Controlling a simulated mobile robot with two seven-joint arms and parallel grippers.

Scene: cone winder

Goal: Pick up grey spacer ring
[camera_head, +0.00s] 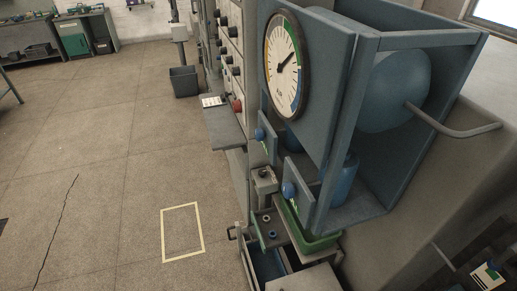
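Neither of my grippers shows in the head view.
The blue-grey machine housing with a round gauge (286,64) rises right behind the plate. A green tray (309,238) sits to its right and an open drawer (264,264) below. Blue knobs (289,190) stick out above. The floor at left is clear, with a yellow marked rectangle (164,236).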

